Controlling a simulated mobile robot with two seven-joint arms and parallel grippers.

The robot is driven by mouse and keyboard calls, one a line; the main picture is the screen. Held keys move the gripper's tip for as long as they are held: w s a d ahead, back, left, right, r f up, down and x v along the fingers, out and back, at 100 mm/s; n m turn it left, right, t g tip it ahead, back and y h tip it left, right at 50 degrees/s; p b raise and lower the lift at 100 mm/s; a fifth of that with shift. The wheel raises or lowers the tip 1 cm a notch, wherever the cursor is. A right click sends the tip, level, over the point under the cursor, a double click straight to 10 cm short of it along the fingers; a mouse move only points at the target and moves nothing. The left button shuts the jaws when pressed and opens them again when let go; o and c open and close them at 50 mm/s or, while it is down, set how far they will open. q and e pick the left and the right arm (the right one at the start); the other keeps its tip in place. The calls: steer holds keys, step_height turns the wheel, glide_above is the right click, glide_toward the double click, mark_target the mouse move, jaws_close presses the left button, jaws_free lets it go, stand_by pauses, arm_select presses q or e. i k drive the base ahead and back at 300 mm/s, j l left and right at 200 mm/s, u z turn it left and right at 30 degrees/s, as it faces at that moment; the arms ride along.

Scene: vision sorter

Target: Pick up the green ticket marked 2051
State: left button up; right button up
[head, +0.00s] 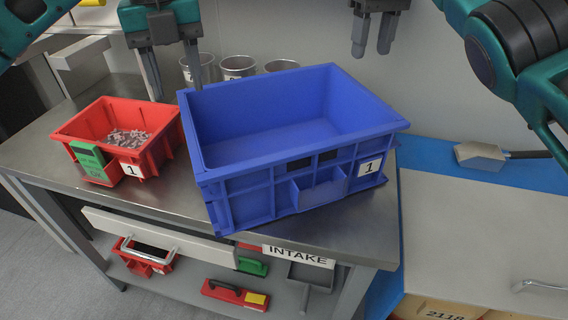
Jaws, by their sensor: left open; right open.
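A green ticket (90,161) hangs on the front left of a small red bin (168,141) on the steel table. The red bin has a white label with 1 and holds several small greyish pieces. My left gripper (177,93) is open and empty, above the table behind the bin's right side and apart from the ticket. My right gripper (372,52) is open and empty, above and behind the large blue crate.
A large empty blue crate (290,185), labelled 1, fills the table's middle. Metal cups (238,67) stand behind it. The shelf below holds a red crate (146,262), a green object (251,266) and a red tool (234,296). A scoop (480,155) lies at right.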

mark_target(88, 154)
steer(key=k, duration=1)
